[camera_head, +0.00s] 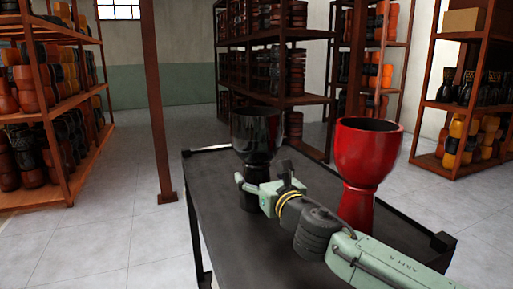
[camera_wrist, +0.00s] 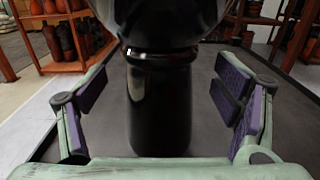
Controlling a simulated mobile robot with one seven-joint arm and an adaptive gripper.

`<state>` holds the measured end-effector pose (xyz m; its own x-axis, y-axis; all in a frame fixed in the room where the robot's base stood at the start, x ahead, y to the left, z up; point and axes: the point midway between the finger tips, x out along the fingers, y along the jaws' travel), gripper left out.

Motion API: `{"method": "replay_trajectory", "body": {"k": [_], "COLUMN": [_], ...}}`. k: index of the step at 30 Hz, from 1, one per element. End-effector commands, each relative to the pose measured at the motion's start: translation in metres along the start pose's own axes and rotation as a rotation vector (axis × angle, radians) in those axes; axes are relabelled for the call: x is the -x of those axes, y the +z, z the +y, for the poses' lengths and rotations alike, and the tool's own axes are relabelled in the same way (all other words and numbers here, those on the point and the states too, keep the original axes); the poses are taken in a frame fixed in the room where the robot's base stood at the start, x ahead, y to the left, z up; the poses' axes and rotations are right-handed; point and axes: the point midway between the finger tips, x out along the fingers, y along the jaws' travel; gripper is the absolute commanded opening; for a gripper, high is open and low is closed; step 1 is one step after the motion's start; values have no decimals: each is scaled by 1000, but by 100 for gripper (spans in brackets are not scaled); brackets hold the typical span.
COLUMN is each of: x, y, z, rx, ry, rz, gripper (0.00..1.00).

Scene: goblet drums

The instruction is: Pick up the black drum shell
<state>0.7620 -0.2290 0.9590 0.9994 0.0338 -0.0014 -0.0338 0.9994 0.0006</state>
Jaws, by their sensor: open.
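The black drum shell (camera_head: 257,135) is a glossy goblet shape standing upright on the dark table (camera_head: 208,172). In the wrist view, its narrow stem (camera_wrist: 160,100) stands between my gripper's open fingers (camera_wrist: 160,95), with a gap on each side. The wide bowl rises above and runs out of the top of the wrist view. In the head view, my gripper (camera_head: 262,192) is at the height of the stem and hides part of it. A red drum shell (camera_head: 367,150) stands upright on the same table to the right, behind my arm.
The table has a raised dark rim and a corner post (camera_head: 443,241) at the right. Wooden racks (camera_head: 45,110) full of drums stand at the left, and more racks (camera_head: 275,70) stand behind the table and at the right. A brown post (camera_head: 158,100) rises left of the table. The floor at left is clear.

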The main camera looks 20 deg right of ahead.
Motion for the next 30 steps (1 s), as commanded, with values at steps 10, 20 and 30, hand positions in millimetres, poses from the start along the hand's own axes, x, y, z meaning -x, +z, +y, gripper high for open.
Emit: {"method": "replay_trajectory", "body": {"k": [10, 20, 30], "x": [-18, -18, -18], "y": [1, 1, 1], "z": [0, 1, 1], "rx": [1, 1, 1], "ry": [0, 1, 1], "rz": [-1, -1, -1], "gripper": [83, 65, 42]}}
